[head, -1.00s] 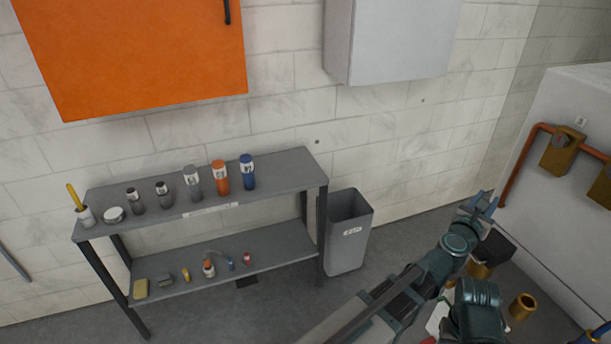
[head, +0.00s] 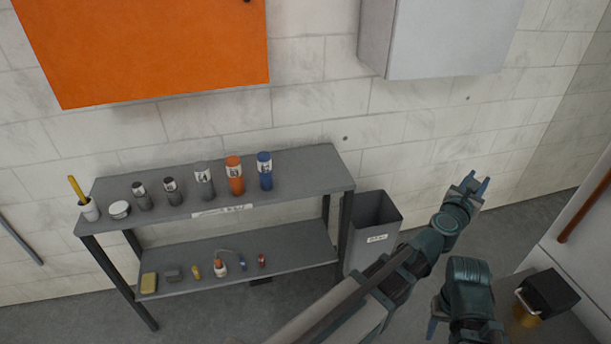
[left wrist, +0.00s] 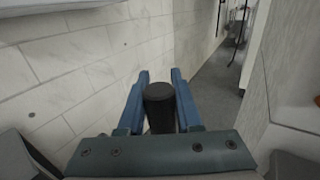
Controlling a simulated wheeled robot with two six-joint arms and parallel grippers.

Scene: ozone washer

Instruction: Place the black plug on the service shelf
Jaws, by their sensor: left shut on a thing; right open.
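My left gripper (head: 472,186) is raised at the right of the head view, past the shelf's right end. It is shut on the black plug (left wrist: 159,104), a dark cylinder upright between the blue fingers in the left wrist view. In the head view the plug is hard to make out. The service shelf (head: 300,172) is a grey two-tier stand against the wall at the left, with a label on its upper front edge. My right gripper (head: 434,322) is low near the bottom edge, partly hidden by its own arm, and open.
Several bottles, including an orange one (head: 234,176) and a blue one (head: 265,172), stand on the upper tier. Small items lie on the lower tier (head: 300,252). A grey bin (head: 372,227) stands beside the shelf. Orange (head: 150,50) and grey (head: 450,38) cabinets hang above.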

